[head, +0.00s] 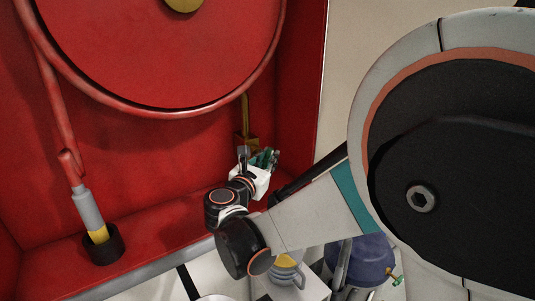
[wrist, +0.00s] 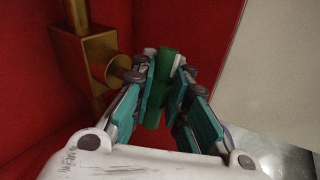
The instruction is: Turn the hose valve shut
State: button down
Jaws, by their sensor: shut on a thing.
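The hose valve has a brass body (wrist: 97,50) with a round brass stem pointing toward my gripper. In the head view the brass body (head: 243,142) sits low in the right corner of the red cabinet, under a thin brass pipe. The green valve handle (wrist: 160,88) stands between the teal-padded fingers of my gripper (wrist: 164,72), which is shut on it. In the head view my gripper (head: 263,160) is beside the valve and hides most of the handle. How the handle joins the stem is partly covered by the fingers.
A large red hose reel (head: 160,45) hangs above. A grey and yellow nozzle (head: 90,210) stands in a black holder (head: 103,245) at left. The red cabinet's side wall (head: 302,80) is close on the right. A mug (head: 285,272) and a blue rounded object (head: 370,262) are below, in front.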

jog(key=m+g+y+p, duration=0.1)
jog(key=p, duration=0.1)
jog(key=g+y+p, duration=0.1)
jog(key=p, duration=0.1)
jog(key=shift+w+d+r+m+g, duration=0.1)
jog(key=shift+d+r+m+g, duration=0.15)
jog(key=shift+m+g, duration=0.15)
jog(key=m+g+y+p, duration=0.1)
jog(key=g+y+p, duration=0.1)
jog(key=p, duration=0.1)
jog(key=shift+f, duration=0.1)
jog(key=g+y+p, duration=0.1)
jog(key=m+g+y, duration=0.1)
jog(key=y+p, duration=0.1)
jog(key=shift+w+d+f+m+g+p, duration=0.15)
jog(key=shift+f+m+g+p, duration=0.1)
jog(key=shift+m+g+p, duration=0.15)
jog(key=shift+f+m+g+y+p, duration=0.2)
jog(key=shift+m+g+y+p, duration=0.15)
jog(key=shift+g+y, duration=0.55)
jog(key=c, duration=1.5)
grip_release()
jog(key=shift+c, duration=0.2)
